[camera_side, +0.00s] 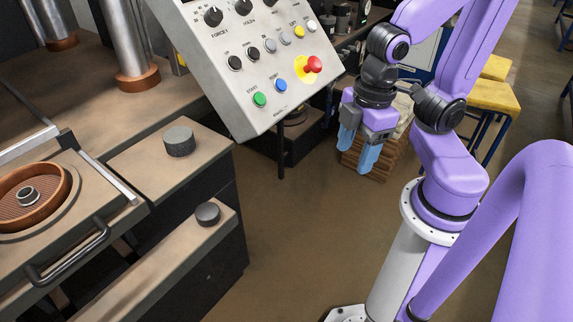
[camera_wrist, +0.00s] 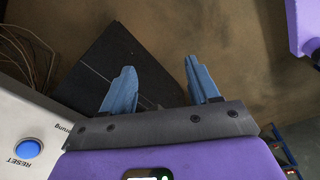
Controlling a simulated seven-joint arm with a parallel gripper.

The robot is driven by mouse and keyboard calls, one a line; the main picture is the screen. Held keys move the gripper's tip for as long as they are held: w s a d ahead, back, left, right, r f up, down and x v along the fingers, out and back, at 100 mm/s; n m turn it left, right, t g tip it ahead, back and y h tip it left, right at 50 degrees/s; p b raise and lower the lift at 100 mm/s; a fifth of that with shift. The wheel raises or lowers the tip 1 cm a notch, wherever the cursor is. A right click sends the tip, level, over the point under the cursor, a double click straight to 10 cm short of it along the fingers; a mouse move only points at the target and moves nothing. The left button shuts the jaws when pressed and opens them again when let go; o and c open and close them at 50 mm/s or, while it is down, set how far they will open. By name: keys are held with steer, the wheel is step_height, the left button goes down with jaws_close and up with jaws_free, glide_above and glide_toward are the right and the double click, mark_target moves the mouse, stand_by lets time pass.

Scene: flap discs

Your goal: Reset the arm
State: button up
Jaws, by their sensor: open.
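My gripper (camera_side: 357,154) hangs at the upper right of centre in the side view, with its blue fingers pointing down. The fingers are apart and nothing is between them. In the wrist view the two blue fingers of my gripper (camera_wrist: 160,85) are spread, with dark plate and brown floor beyond them. My gripper is right of the control panel (camera_side: 245,60) and clear of it. The blue reset button (camera_side: 281,86) sits low on that panel; it also shows in the wrist view (camera_wrist: 27,148).
Two dark grey discs lie on the left: one on the upper bench (camera_side: 179,141), one on the lower ledge (camera_side: 208,213). A brown ring fixture (camera_side: 30,195) is at far left. A wooden crate (camera_side: 368,158) stands behind my gripper. Open floor (camera_side: 300,235) lies between bench and arm.

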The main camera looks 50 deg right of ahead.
steer(key=shift+s+d+f+g, duration=0.1)
steer(key=shift+s+g, duration=0.05)
steer(key=shift+s, duration=0.3)
steer(key=shift+s+d+f+g, duration=0.1)
steer(key=shift+s+g, duration=0.05)
steer(key=shift+s, duration=0.25)
stand_by(1.2)
